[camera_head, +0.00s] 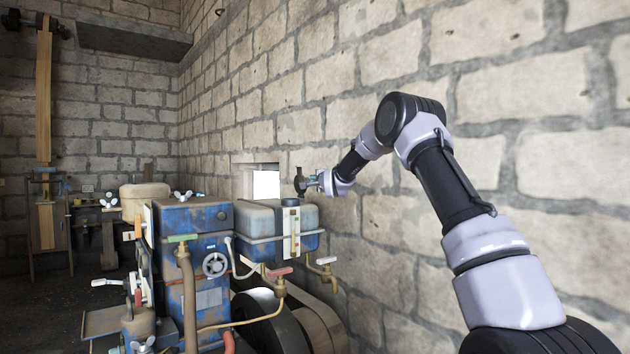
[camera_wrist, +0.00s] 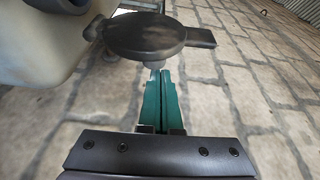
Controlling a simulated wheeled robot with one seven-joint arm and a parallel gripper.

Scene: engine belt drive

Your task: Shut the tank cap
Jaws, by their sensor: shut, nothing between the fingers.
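The blue-grey tank (camera_head: 262,222) is mounted beside the wall, with its dark round filler neck (camera_head: 290,202) on top. The dark tank cap (camera_head: 300,181) stands tilted up, open, above the right side of the neck. In the wrist view the cap (camera_wrist: 145,36) is a dark disc with a tab on its right. My gripper (camera_head: 314,181) is just right of the cap, on the wall side. Its teal fingers (camera_wrist: 160,78) are shut and empty, with their tips at the cap's edge; I cannot tell whether they touch it.
The blue engine housing (camera_head: 195,265) with pipes and valves stands left of the tank. The stone wall (camera_head: 400,60) runs close along the right. A small bright wall opening (camera_head: 266,184) is behind the tank.

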